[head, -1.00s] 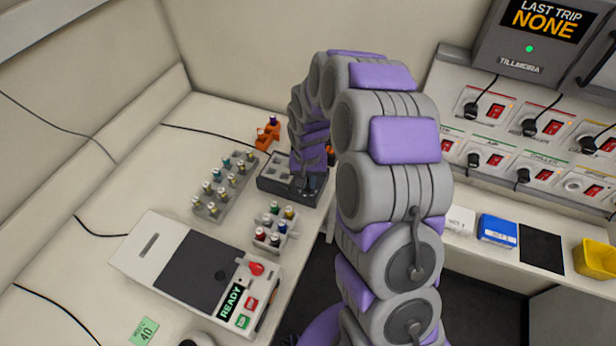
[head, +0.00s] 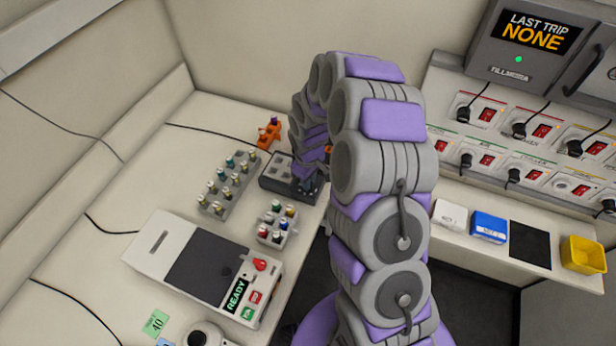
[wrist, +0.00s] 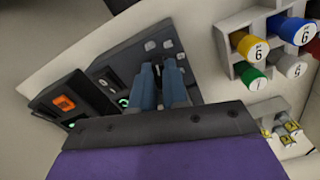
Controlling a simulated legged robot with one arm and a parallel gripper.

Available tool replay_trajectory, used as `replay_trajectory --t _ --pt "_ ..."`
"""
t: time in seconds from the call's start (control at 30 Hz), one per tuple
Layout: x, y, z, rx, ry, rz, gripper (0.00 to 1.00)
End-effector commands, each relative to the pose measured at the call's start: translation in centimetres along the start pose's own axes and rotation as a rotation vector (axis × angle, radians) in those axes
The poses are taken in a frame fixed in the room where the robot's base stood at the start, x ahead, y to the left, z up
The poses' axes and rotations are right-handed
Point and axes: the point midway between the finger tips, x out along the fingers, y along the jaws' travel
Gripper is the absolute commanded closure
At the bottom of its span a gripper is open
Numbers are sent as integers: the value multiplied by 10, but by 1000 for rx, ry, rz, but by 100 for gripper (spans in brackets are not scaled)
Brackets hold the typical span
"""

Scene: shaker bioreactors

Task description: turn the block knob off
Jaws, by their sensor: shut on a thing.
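The dark grey block (head: 268,182), with square wells in its top, sits near the right edge of the left bench. It also shows in the wrist view (wrist: 150,60), beside a dark panel with an orange display (wrist: 65,102) and a green light (wrist: 123,102). My gripper (head: 310,186) is at the block's right, near end, partly hidden by my arm in the head view. In the wrist view my gripper's two blue fingers (wrist: 160,72) are close together, pointing down at the block face. They are shut on the block knob, which is mostly hidden between them.
A grey rack of vials (head: 228,182) and a small white rack with coloured caps (head: 277,224) stand close to the block. An orange holder (head: 269,133) is behind it. A white machine reading READY (head: 205,265) lies in front. A switch panel (head: 520,150) is at right.

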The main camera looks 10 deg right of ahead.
Motion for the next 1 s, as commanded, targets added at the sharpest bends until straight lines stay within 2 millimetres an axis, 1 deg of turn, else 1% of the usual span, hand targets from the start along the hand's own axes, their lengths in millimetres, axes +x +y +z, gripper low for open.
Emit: replay_trajectory --t 0.03,0.2,0.4,0.63,1.0 --pt "-3 1 -2 -35 5 3 100" --pt "-2 1 -2 -148 6 4 100" --pt "-2 1 -3 -239 7 6 100" --pt "-2 1 -3 -284 8 6 100" --pt "-2 2 -3 -292 8 7 100"
